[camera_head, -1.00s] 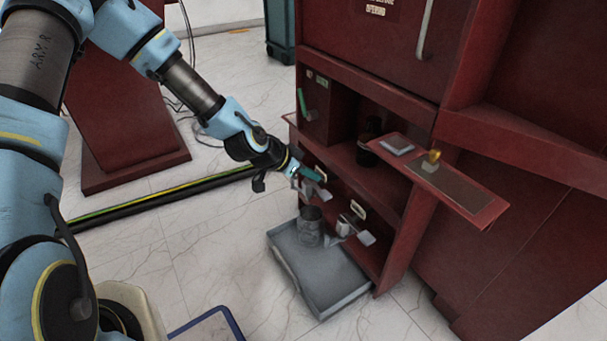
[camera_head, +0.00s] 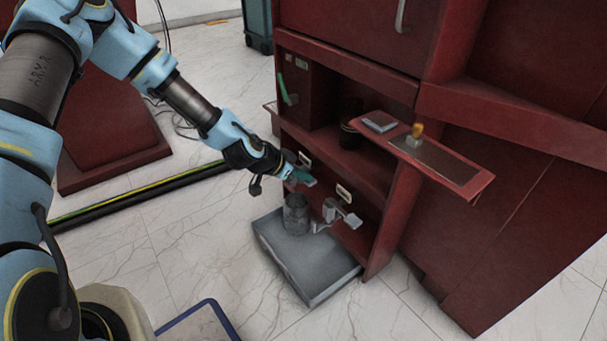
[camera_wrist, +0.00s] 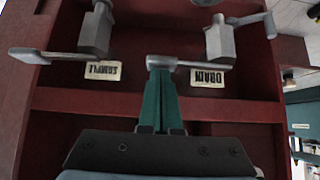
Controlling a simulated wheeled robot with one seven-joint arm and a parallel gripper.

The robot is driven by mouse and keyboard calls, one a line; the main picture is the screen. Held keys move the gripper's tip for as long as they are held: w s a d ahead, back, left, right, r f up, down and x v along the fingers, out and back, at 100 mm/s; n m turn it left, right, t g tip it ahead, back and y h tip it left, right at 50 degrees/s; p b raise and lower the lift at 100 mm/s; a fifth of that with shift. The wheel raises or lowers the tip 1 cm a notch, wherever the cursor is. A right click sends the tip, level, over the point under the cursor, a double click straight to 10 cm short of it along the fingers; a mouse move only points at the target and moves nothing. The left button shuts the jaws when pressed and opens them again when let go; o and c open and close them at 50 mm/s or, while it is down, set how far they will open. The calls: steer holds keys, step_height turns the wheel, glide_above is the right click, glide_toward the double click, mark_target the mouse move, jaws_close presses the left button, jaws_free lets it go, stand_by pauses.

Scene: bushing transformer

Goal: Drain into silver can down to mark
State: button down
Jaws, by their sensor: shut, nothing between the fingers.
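The silver can (camera_head: 296,214) stands upright on a grey tray (camera_head: 306,268) below the cabinet's valves. I cannot see its mark or its contents. My gripper (camera_head: 306,178) is at the upper-left valve, above the can; its green fingers (camera_wrist: 160,82) are shut and empty. In the wrist view, which is upside down, the drain valve (camera_wrist: 220,44) sits by the DRAIN label (camera_wrist: 207,77). My fingertips are at the left end of its lever (camera_wrist: 185,63); contact cannot be told. The sample valve (camera_wrist: 97,32) is to the left, its lever pointing left.
The red cabinet (camera_head: 390,225) holds a dark bottle (camera_head: 351,128) on its shelf. A hinged red panel (camera_head: 465,178) juts out with a yellow-topped item (camera_head: 416,131). A striped black bar (camera_head: 140,195) lies on the floor at left.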

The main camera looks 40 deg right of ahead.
mark_target(307, 185)
steer(key=f+t+b, duration=0.1)
steer(key=s+f+m+t, duration=0.1)
steer(key=f, duration=0.1)
steer(key=shift+t+b, duration=0.35)
steer(key=shift+t, duration=0.05)
steer(key=shift+w+f+m, duration=0.15)
steer(key=shift+f+m, duration=0.15)
steer(key=shift+f, duration=0.35)
steer(key=shift+a+f, duration=0.2)
stand_by(6.5)
